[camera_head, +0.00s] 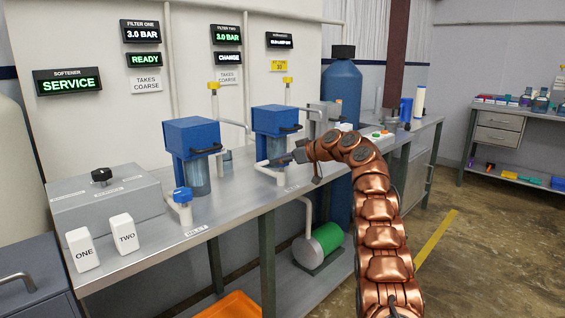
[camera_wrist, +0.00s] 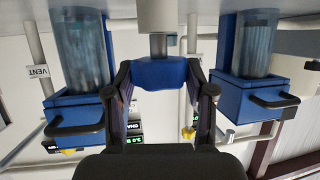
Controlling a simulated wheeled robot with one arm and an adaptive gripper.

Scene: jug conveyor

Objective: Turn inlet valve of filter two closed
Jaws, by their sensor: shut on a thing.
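My gripper (camera_head: 290,159) is at the front of the filter two housing (camera_head: 274,122), above the steel bench. In the wrist view, which is upside down, my gripper (camera_wrist: 160,78) has its two dark fingers on either side of a blue valve knob (camera_wrist: 162,72) and is shut on it. The knob sits on a pale valve body (camera_wrist: 158,15). In the head view my gripper hides this knob. The knob's angle cannot be told. The filter two display (camera_head: 227,34) reads 3.0 BAR, and the one below it (camera_head: 228,58) reads CHANGE.
The filter one housing (camera_head: 193,137) stands to the left, with its blue-knobbed inlet valve (camera_head: 182,195) in front. White blocks marked ONE (camera_head: 82,250) and TWO (camera_head: 123,234) stand at the bench's left end. A blue tank (camera_head: 341,92) stands behind my arm.

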